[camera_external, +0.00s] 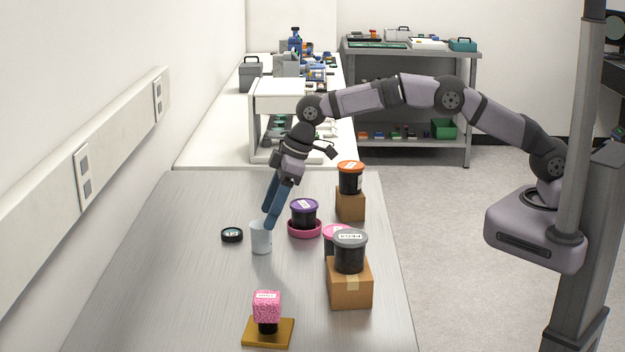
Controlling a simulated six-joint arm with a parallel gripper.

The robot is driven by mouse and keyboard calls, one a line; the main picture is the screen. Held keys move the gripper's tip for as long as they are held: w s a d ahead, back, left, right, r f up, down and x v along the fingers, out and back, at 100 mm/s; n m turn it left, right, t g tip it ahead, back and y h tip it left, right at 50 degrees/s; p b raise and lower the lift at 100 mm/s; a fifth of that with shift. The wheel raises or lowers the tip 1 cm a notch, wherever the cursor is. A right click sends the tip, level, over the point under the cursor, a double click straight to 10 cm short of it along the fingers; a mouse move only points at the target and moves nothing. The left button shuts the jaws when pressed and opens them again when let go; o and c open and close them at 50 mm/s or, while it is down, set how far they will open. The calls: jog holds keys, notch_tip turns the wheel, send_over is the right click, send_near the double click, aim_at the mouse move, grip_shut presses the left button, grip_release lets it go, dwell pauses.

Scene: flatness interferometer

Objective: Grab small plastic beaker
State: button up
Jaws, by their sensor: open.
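The small plastic beaker (261,240) is a pale, whitish cup standing upright on the grey metal table, left of the middle. My gripper (270,222) has blue fingers pointing down and is tilted. Its fingertips are at the beaker's rim on the right side in the picture. The fingers overlap one another from this angle, and I cannot tell whether one is inside the cup or whether they touch it. The gripper is open and holds nothing visible.
Close by on the right is a purple-lidded jar (304,212) in a pink dish (305,233). A small black round item (232,235) lies left. Boxes bear a grey-lidded jar (350,253) and an orange-lidded jar (350,178). A pink block (267,306) stands in front.

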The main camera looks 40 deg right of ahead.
aim_at(261, 237)
jog(key=shift+p+x, duration=1.5)
jog(key=shift+x, duration=1.15)
jog(key=shift+s, duration=0.15)
jog(key=c, duration=1)
